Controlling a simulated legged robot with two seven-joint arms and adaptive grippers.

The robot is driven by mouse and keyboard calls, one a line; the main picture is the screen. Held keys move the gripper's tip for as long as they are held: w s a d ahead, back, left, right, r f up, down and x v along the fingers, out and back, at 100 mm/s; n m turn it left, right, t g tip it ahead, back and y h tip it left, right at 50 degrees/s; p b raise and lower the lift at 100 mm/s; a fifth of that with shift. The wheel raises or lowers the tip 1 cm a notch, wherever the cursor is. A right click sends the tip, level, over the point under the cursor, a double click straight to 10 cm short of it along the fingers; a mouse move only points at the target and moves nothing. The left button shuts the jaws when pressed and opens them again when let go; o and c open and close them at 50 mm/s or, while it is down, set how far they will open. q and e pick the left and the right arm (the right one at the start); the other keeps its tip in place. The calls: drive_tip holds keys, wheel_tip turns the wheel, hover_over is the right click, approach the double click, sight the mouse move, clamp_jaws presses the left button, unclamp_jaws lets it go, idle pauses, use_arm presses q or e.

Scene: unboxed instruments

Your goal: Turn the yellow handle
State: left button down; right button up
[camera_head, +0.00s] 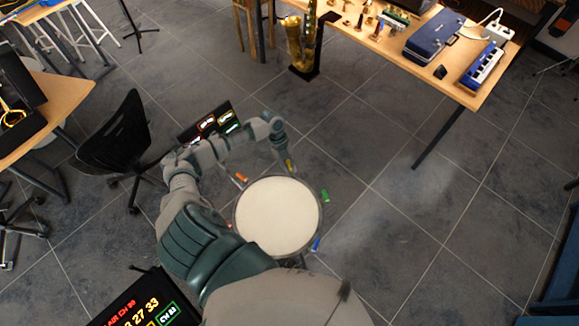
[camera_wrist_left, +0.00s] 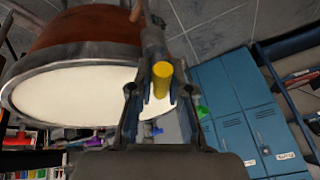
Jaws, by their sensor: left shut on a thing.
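The yellow handle (camera_head: 290,166) is a small upright-looking cylinder at the far rim of a round drum with a cream top (camera_head: 278,217). My left gripper (camera_head: 287,158) reaches over from the far side and is at this handle, its fingers partly hiding it. In the left wrist view the yellow handle (camera_wrist_left: 162,80) lies between the two fingers of my left gripper (camera_wrist_left: 160,92), which is shut on it. The drum (camera_wrist_left: 75,92) fills the left of that view. My right gripper is in neither view.
Orange (camera_head: 241,177), green (camera_head: 324,195) and blue (camera_head: 316,244) handles stand around the drum rim. A black chair (camera_head: 118,135) is at the left. A wooden table (camera_head: 400,50) with instruments stands at the top right. The floor right of the drum is clear.

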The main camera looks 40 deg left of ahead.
use_arm(q)
drive_tip(key=shift+s+d+r, duration=0.1)
drive_tip(key=shift+s+d, duration=0.05)
drive_tip(key=shift+d, duration=0.3)
drive_tip(key=shift+n+p, duration=0.5)
drive_tip(key=n+t+p, duration=0.1)
drive_tip(key=n+p, duration=0.1)
drive_tip(key=n, duration=0.1)
drive_tip(key=n+t+p, duration=0.1)
drive_tip(key=p, duration=0.1)
drive_tip(key=shift+w+a+r+n+t, duration=0.1)
drive_tip(key=shift+w+n+t, duration=0.2)
drive_tip(key=shift+n, duration=0.1)
drive_tip(key=shift+w+n+t+y+p, duration=0.15)
drive_tip(key=shift+n+t+y+p, duration=0.2)
drive_tip(key=shift+n+p, duration=0.55)
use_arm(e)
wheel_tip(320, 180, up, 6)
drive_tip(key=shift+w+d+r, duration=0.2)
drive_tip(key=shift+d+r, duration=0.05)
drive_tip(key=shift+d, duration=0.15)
use_arm(q)
drive_tip(key=shift+a, duration=0.1)
drive_tip(key=c, duration=1.2)
unclamp_jaws()
drive_tip(key=shift+o, duration=0.2)
